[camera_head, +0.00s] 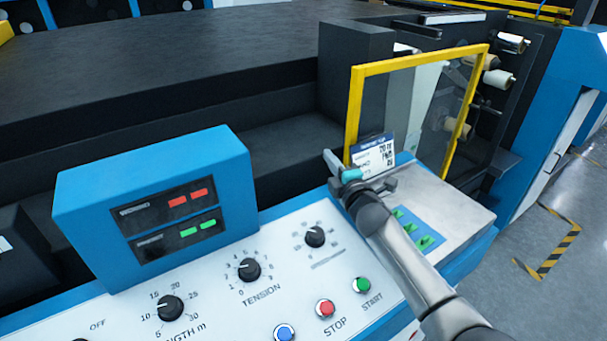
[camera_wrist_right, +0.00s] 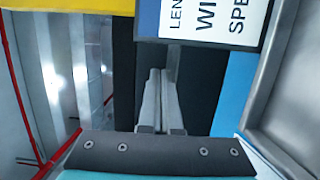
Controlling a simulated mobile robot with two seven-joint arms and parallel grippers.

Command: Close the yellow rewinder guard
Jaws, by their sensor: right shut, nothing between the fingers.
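The yellow-framed rewinder guard (camera_head: 420,58) stands upright with a clear panel at the right of the head view. White rolls show through it and beyond its right edge. I cannot tell exactly how far it is swung. A yellow part, likely its frame, shows at the upper left of the right wrist view (camera_wrist_right: 65,4). My right gripper (camera_head: 330,158) is beside the lower left corner of the guard frame, shut and empty. Its closed fingers also show in the right wrist view (camera_wrist_right: 158,78). Contact with the frame cannot be made out. My left gripper is out of view.
A small label sign (camera_head: 373,155) stands right beside my right gripper and shows close up in the wrist view (camera_wrist_right: 205,20). The control panel (camera_head: 205,300) with knobs and buttons lies in front. A blue display box (camera_head: 85,215) stands at left. Open floor (camera_head: 570,235) lies right.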

